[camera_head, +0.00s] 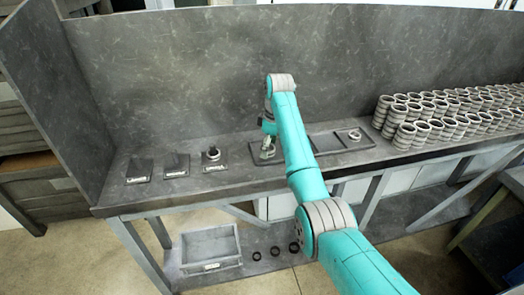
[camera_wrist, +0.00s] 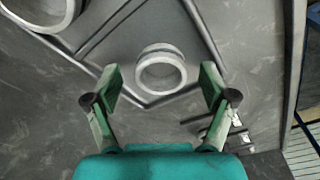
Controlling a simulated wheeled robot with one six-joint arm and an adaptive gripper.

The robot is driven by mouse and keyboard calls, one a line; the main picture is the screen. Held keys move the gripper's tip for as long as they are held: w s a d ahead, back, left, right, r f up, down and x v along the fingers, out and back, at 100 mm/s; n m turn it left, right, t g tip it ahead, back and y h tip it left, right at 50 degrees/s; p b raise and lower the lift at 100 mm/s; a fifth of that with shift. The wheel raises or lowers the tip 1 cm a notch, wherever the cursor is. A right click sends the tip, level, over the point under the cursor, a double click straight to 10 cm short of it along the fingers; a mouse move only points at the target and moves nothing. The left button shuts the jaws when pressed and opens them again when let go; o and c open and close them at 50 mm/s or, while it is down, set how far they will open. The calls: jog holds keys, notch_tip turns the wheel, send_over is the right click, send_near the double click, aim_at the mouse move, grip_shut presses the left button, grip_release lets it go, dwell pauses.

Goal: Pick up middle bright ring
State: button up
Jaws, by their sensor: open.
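My gripper (camera_head: 267,152) is low over a dark tray (camera_head: 256,160) near the middle of the bench. In the wrist view my gripper (camera_wrist: 161,88) is open, its two green fingers apart. A bright ring (camera_wrist: 161,86) lies flat near a corner of the tray, framed between the fingers; I see no contact, and its height below them is unclear. A second bright ring (camera_wrist: 42,10) is cut off at the upper left. In the head view my gripper and arm hide what lies beneath. A bright ring (camera_head: 355,134) lies in the right-hand tray section.
Several stacks of rings (camera_head: 440,113) fill the bench's right side. Left of the tray are three small labelled plates (camera_head: 139,171), one bearing a ring (camera_head: 213,153). A grey bin (camera_head: 210,249) and dark rings (camera_head: 275,251) lie on the lower shelf. A back wall (camera_head: 200,70) bounds the bench.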

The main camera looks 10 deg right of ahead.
jog(key=shift+a, duration=0.1)
jog(key=c, duration=1.3)
jog(key=shift+c, duration=0.2)
